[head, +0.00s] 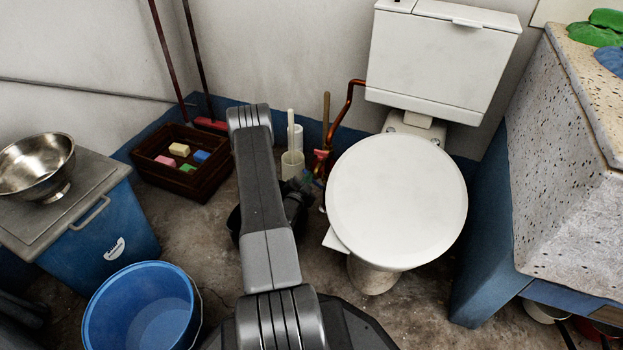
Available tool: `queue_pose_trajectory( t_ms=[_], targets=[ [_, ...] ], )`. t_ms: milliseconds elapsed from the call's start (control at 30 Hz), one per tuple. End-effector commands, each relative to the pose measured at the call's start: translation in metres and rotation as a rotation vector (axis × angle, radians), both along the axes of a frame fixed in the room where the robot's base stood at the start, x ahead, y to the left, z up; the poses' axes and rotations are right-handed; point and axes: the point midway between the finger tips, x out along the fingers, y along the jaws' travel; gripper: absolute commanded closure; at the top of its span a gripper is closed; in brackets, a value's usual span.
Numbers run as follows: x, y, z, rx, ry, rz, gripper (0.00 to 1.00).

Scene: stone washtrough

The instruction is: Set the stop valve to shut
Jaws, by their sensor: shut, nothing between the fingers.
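A copper pipe (346,112) comes out of the toilet cistern's left side and bends down toward the floor. At its lower end is a small reddish part (320,156), which looks like the stop valve's handle. It is too small and too crowded to tell its setting. My gripper (308,184) is dark and low, just left of the toilet bowl and close to the pipe's lower end. It looks shut and empty. My own arm hides part of it, and I cannot tell whether it touches the valve.
The toilet (396,202) stands close on the right, its lid down. A white brush holder (292,163) and a wooden stick (326,112) stand behind my gripper. A dark crate (166,186), a blue bucket (100,300) and a blue cooler (100,235) are left. The stone trough (560,160) is right.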

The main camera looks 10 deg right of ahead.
Motion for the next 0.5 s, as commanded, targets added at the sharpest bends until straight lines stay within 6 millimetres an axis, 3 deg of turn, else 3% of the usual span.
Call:
queue_pose_trajectory(
  t_ms=[500],
  targets=[
    [0.016,0.024,-0.026,-0.394,0.267,0.001,1.00]
  ],
)
